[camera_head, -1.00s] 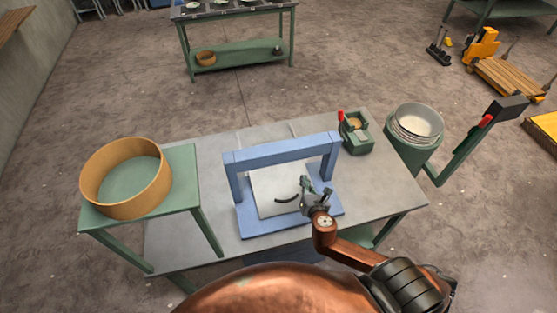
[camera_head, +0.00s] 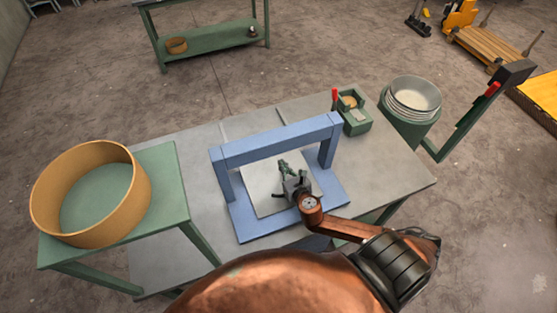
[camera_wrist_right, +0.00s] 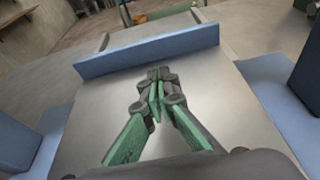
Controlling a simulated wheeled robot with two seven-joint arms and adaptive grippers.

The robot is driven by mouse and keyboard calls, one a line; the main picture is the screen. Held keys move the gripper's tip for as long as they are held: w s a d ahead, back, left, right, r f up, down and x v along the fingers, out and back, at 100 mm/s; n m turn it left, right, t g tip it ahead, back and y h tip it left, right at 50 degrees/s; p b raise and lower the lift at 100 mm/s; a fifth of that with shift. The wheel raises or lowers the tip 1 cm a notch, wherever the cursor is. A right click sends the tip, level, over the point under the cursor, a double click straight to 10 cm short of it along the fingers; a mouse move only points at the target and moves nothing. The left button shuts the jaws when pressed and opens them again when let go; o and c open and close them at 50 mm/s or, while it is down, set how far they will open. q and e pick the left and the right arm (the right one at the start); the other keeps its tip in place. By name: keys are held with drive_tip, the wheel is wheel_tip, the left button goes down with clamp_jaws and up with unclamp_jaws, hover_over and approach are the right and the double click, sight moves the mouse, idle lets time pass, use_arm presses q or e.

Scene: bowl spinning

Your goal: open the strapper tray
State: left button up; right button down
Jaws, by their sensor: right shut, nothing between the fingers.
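The strapper is a blue frame (camera_head: 276,140) on a blue base, standing on the grey table. Its tray is a flat silvery plate (camera_head: 258,196) inside the frame; it also shows in the wrist view (camera_wrist_right: 90,125). My right gripper (camera_head: 285,168) is over the plate, in front of the frame's crossbar. In the wrist view its green-padded fingers (camera_wrist_right: 157,90) are together with nothing between them. I cannot tell whether they touch the plate. The plate's dark curved handle is mostly hidden by my right gripper. My left gripper is out of view.
A green stand with a large tan ring (camera_head: 90,195) is at the left. A green device with a red lever (camera_head: 350,112) sits at the table's back right. A green holder with stacked bowls (camera_head: 413,95) stands beyond the right edge. The table right of the strapper is clear.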

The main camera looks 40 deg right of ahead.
drive_tip(key=b+x, duration=0.1)
drive_tip(key=x, duration=0.7)
drive_tip(key=shift+w+d, duration=0.1)
drive_tip(key=shift+w, duration=0.3)
